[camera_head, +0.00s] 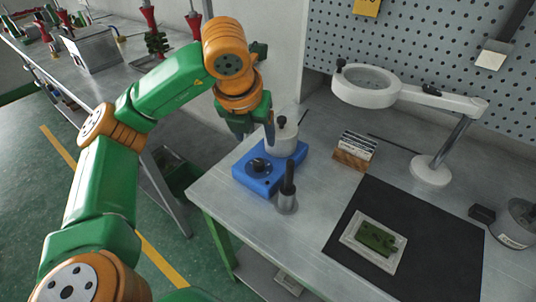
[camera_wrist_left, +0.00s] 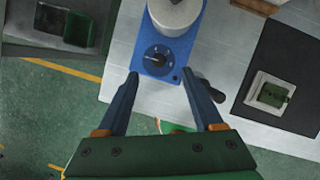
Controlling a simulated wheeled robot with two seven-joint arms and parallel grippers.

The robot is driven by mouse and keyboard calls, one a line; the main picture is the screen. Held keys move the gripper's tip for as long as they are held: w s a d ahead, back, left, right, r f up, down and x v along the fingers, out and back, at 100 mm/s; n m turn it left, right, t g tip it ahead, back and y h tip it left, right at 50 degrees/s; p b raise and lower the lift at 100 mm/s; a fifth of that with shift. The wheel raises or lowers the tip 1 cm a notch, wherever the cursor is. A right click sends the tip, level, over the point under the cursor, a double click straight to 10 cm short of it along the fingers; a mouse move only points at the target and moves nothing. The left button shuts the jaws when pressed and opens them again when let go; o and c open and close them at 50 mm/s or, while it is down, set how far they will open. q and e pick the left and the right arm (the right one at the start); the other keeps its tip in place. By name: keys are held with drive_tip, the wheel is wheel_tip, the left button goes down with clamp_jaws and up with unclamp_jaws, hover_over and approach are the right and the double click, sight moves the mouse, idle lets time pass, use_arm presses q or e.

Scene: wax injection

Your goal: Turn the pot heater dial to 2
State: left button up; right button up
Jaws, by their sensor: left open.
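The blue pot heater (camera_head: 268,172) stands near the left end of the grey worktable, with a light grey lidded pot (camera_head: 282,138) on it. My left gripper (camera_head: 254,130) is above and behind the heater, fingers pointing down. In the left wrist view the fingers (camera_wrist_left: 160,76) are apart and empty. My right gripper is not in view.
A grey holder with a black-handled tool (camera_head: 287,195) stands close in front of the heater. To the right are a slide rack (camera_head: 352,153), a magnifier lamp (camera_head: 430,168) and a black mat (camera_head: 440,262) with a green piece in a pale tray (camera_head: 372,240).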

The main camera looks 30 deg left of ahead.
sight(258, 162)
use_arm(q)
wheel_tip(258, 162, down, 4)
drive_tip(key=b, duration=0.2)
drive_tip(key=shift+s+a+r+b, duration=0.1)
drive_tip(key=shift+s+a+b, duration=0.05)
drive_tip(key=shift+b, duration=0.25)
drive_tip(key=x, duration=0.7)
drive_tip(key=shift+a, duration=0.1)
clamp_jaws()
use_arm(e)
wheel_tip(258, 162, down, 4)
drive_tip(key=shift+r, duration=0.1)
